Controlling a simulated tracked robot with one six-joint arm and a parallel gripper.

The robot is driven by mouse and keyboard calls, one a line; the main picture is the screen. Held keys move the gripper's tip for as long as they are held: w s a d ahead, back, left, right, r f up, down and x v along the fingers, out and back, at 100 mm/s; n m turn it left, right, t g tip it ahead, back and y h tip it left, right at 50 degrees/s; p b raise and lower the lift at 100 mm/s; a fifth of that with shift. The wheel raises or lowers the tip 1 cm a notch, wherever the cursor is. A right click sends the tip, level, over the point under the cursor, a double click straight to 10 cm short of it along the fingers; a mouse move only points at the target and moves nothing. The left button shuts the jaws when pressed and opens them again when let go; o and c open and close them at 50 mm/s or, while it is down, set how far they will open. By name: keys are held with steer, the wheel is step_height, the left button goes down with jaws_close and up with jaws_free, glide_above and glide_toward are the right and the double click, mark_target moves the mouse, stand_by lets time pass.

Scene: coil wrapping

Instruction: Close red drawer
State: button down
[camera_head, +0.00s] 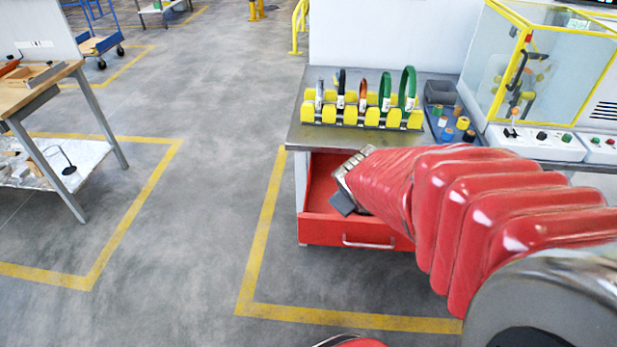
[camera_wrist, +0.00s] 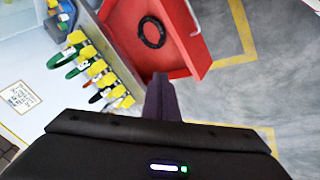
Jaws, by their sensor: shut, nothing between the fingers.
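The red drawer (camera_head: 325,229) is pulled out from under the workbench, with a pale bar handle (camera_head: 370,243) on its front. In the wrist view the open drawer (camera_wrist: 184,58) shows at the top, with its handle (camera_wrist: 192,15) at the right. A black ring (camera_wrist: 152,33) lies inside it; in the head view my arm hides that part. My gripper (camera_head: 341,204) is over the drawer opening in the head view. In the wrist view its fingers (camera_wrist: 159,78) are together and empty, pointing toward the drawer's near side. I cannot tell whether they touch it.
The bench top (camera_head: 437,75) above the drawer carries a yellow rack (camera_head: 361,114) with several coils and a blue tray (camera_head: 440,127) of spools. A glass-walled machine (camera_head: 545,60) stands at the right. The floor left of the bench is clear up to a wooden table (camera_head: 38,88).

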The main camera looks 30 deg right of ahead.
steer(key=d+f+n+y, duration=0.1)
steer(key=d+f+n, duration=0.35)
steer(key=f, duration=0.55)
step_height(320, 180, down, 10)
steer(key=s+a+n+y, duration=0.1)
steer(key=s+n+y, duration=0.1)
steer(key=y, duration=0.2)
steer(key=shift+s+a+r+t+y, duration=0.2)
steer(key=shift+a+t+y, duration=0.1)
steer(key=shift+a+t, duration=0.1)
